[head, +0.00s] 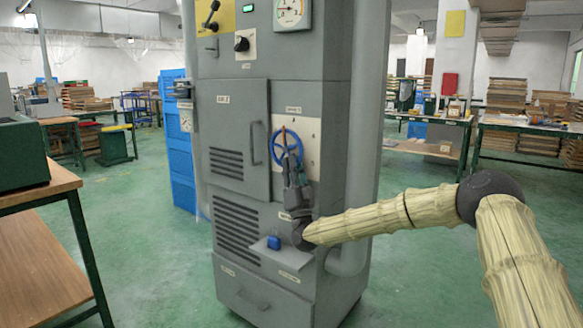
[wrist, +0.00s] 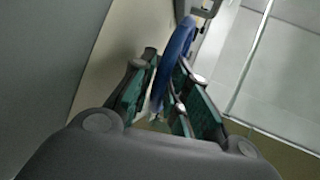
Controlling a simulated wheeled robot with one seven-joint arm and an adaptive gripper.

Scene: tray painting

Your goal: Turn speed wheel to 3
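The blue speed wheel (head: 274,147) is on a cream panel (head: 311,150) on the front of the grey machine. A reddish mark shows near its top; the small marks on the panel are too small to read. My gripper (head: 292,170) is at the wheel's lower part, reaching up from below. In the wrist view, the blue rim (wrist: 178,48) runs between the two green-padded fingers of my gripper (wrist: 168,75). The fingers are open around the rim, with a narrow gap on the left side. Part of the wheel's lower rim is hidden by the gripper in the head view.
The grey machine (head: 293,92) has a door with a handle left of the wheel. A small shelf (head: 289,256) with a blue object (head: 274,242) sits below my gripper. A thick vertical pipe (head: 367,100) stands at the machine's right. A gauge (head: 291,10) is above.

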